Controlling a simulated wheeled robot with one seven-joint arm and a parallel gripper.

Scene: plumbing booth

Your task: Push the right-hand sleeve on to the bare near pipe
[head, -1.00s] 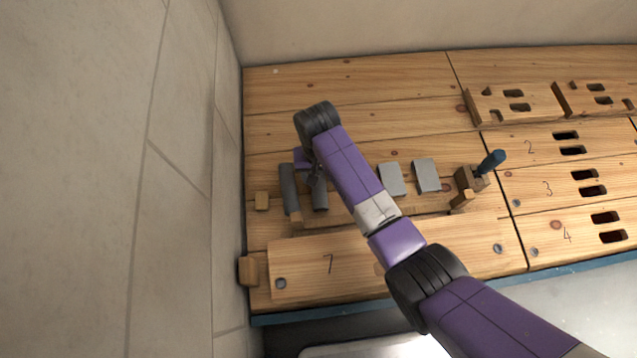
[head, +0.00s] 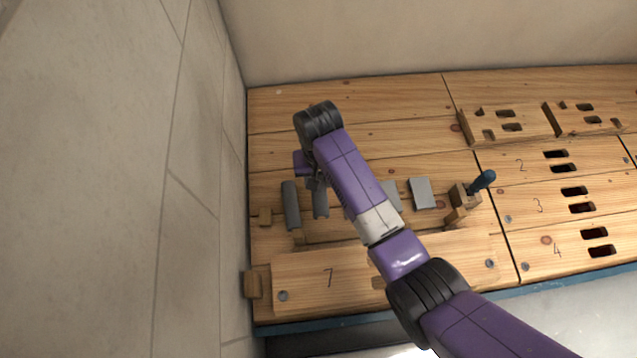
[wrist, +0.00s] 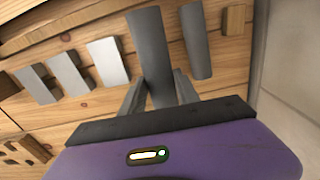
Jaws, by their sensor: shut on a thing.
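A dark grey cylindrical sleeve (head: 320,203), the right one of two, is between the fingers of my gripper (head: 317,183). In the wrist view this sleeve (wrist: 149,45) stands out beyond the two grey fingers, which are shut on it (wrist: 160,92). The other dark grey sleeve (head: 291,205) is to its left in the head view, apart from my gripper. It also shows in the wrist view (wrist: 195,42), to the right of the held one. I cannot make out a bare near pipe; my arm covers part of the board.
Lighter grey flat blocks (head: 420,193) lie to the right of the sleeves. A plank marked 7 (head: 350,277) lies in front. The tiled wall (head: 190,200) is close on the left.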

